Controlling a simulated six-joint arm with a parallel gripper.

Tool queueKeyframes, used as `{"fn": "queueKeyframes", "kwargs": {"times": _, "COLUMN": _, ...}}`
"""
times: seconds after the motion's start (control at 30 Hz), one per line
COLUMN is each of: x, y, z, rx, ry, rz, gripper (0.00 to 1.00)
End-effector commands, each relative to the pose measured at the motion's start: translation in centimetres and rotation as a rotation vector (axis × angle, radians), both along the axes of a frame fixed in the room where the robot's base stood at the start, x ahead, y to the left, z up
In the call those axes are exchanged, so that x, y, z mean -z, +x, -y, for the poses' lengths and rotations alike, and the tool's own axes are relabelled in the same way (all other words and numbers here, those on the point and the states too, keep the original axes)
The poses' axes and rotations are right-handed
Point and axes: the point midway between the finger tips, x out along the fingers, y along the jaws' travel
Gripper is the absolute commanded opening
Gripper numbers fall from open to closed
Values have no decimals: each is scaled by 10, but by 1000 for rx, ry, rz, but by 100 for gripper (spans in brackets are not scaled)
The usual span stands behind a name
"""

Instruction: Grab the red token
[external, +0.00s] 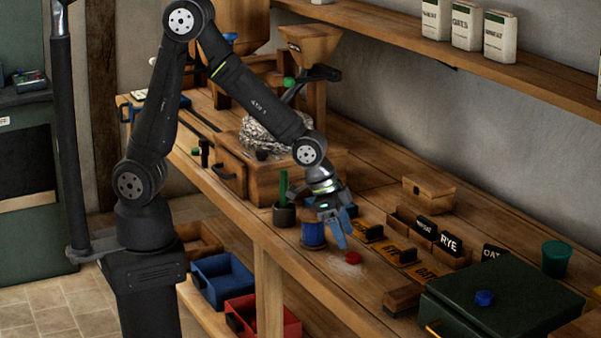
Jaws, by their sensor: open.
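The red token (353,258) is a small red piece lying on the wooden bench top, beside a pale powdery patch. My gripper (340,235) has blue fingers that point down. It is above the bench, just up and to the left of the token in the picture. The fingers are open and nothing shows between them. The token is in plain view and apart from the fingers as far as this one view shows.
A blue spool (313,235) stands close left of my gripper. Small wooden bins with labels, such as RYE (449,243), stand to the right. A dark green case (520,302) with a blue piece (484,298) and a green cup (556,259) are further right.

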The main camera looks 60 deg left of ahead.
Motion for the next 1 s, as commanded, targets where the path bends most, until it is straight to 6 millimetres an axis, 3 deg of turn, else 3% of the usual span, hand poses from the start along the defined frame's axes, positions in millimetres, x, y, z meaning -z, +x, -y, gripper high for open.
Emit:
{"fn": "queueKeyframes", "kwargs": {"times": 0.4, "x": 43, "y": 13, "z": 10, "rx": -1, "ry": 2, "rz": -3, "gripper": 59}}
{"fn": "queueKeyframes", "kwargs": {"times": 0.73, "x": 48, "y": 14, "z": 11, "rx": 0, "ry": 0, "rz": 0, "gripper": 59}}
{"fn": "queueKeyframes", "kwargs": {"times": 1.0, "x": 47, "y": 14, "z": 11, "rx": 0, "ry": 1, "rz": -1, "gripper": 11}}
